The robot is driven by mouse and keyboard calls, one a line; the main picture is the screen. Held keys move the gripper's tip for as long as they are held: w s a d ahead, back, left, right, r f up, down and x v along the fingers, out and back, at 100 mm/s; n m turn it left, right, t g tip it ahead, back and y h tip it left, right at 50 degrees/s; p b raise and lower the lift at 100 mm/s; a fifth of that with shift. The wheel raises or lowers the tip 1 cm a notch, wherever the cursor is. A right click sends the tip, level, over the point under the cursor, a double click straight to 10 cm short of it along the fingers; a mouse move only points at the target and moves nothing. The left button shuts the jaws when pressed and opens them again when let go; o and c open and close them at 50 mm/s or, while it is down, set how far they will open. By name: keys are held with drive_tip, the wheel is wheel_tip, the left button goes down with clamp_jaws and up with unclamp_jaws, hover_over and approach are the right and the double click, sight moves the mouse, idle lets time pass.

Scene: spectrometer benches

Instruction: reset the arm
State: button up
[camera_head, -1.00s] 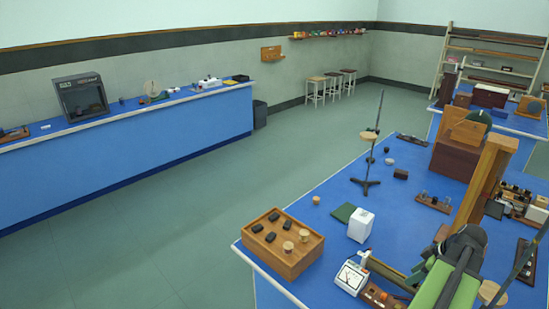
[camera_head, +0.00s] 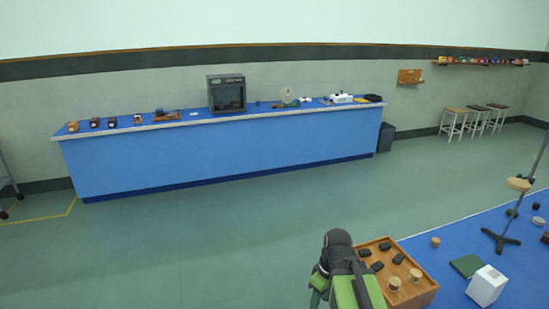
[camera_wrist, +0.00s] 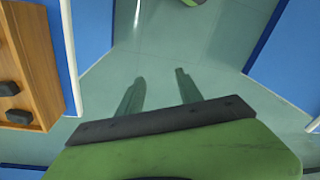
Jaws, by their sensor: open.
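My gripper (camera_wrist: 158,90) shows in the wrist view with its two fingers apart and nothing between them. Green floor lies beneath and beyond the fingers. In the head view my green and black arm stands at the bottom centre, just left of the wooden tray (camera_head: 428,288); the fingertips are hidden there. The tray also shows at the left edge of the wrist view (camera_wrist: 38,50), apart from the fingers.
The near blue bench (camera_head: 455,240) at lower right holds the tray, a white box (camera_head: 487,286), a dark green pad (camera_head: 467,265) and a stand (camera_head: 500,238). A long blue bench (camera_head: 230,155) runs along the back wall. The floor (camera_head: 200,240) between is clear.

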drive_tip(key=m, duration=0.3)
drive_tip(key=d+m, duration=0.1)
drive_tip(key=m, duration=0.1)
drive_tip(key=m+h, duration=0.1)
drive_tip(key=m, duration=0.2)
drive_tip(key=shift+s+d+f+m, duration=0.1)
drive_tip(key=shift+s+d+m, duration=0.2)
drive_tip(key=shift+s+d, duration=0.1)
drive_tip(key=shift+c, duration=0.7)
